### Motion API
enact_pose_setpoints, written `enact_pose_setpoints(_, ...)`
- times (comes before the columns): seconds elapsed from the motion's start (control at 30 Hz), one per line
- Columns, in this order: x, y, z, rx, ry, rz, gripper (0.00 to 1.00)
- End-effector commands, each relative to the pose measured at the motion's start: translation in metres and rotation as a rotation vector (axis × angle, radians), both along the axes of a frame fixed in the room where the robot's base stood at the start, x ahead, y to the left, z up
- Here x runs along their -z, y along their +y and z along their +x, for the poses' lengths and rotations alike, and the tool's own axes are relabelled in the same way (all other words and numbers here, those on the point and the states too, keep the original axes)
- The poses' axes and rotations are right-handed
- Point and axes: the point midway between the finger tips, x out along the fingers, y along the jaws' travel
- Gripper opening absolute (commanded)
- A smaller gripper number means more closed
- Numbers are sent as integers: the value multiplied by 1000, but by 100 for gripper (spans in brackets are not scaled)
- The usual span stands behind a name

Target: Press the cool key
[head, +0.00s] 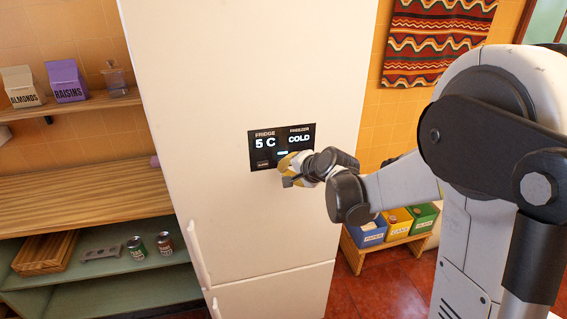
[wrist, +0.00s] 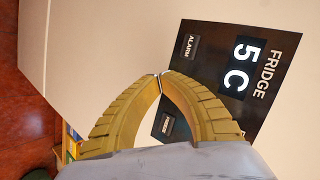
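The black control panel (head: 281,146) is on the front of the tall white fridge (head: 260,230). It reads FRIDGE 5 C and FREEZER COLD. In the wrist view the panel (wrist: 262,35) is turned sideways. It shows an ALARM key (wrist: 190,46) and another small key (wrist: 167,124), whose label is too small to read and which is partly framed by my fingers. No key is legibly marked cool, and the panel's freezer side is outside the wrist view. My gripper (wrist: 160,75) is shut and empty, its yellow fingertips at the panel's lower edge. Whether they touch cannot be told.
Wooden shelves with an almonds carton (head: 22,87) and a raisins carton (head: 67,81) stand left of the fridge. Cans (head: 137,248) sit on a lower shelf. Coloured bins (head: 397,221) stand on a low bench at the right, behind my arm.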

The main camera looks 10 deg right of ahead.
Motion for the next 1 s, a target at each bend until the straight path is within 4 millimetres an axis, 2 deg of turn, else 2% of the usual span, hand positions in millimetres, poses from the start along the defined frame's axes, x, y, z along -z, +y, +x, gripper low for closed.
enact_pose_setpoints(1.0, 0, 0, 9, 0, 0, 0, 0)
